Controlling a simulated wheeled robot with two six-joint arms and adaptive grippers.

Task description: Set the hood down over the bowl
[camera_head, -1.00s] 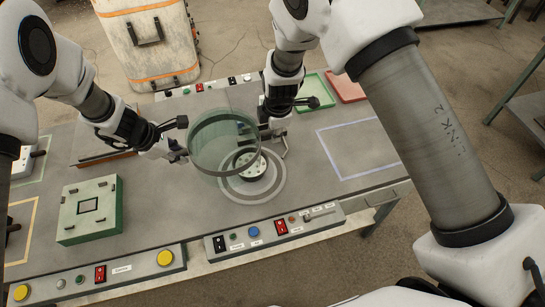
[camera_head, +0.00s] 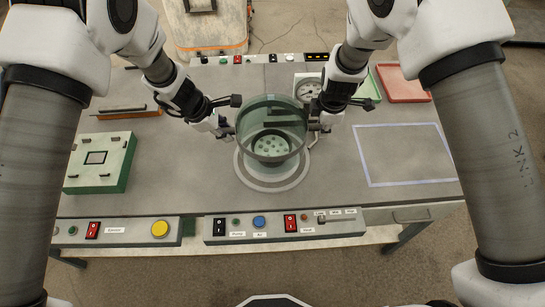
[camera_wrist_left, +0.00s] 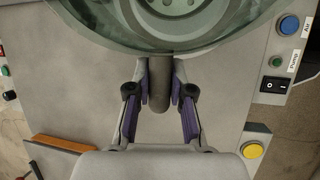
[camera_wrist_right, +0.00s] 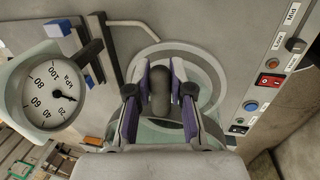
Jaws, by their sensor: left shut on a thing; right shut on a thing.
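The hood (camera_head: 250,118) is a clear greenish cylinder, upright in the head view and in line with the bowl (camera_head: 270,147). The dark bowl, with several light spots, shows through its wall. Whether the hood's lower rim touches the table is hard to tell. My left gripper (camera_head: 227,131) is at the hood's left side, shut on a dark handle (camera_wrist_left: 159,95) in the left wrist view. My right gripper (camera_head: 317,124) is at its right side, shut on another dark handle (camera_wrist_right: 160,95) in the right wrist view.
Pale rings (camera_head: 272,185) on the table surround the bowl. A pressure gauge (camera_wrist_right: 52,95) stands close by my right gripper. A green block (camera_head: 110,165) lies left, a white-outlined free area (camera_head: 405,155) right, and a button panel (camera_head: 285,225) along the front.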

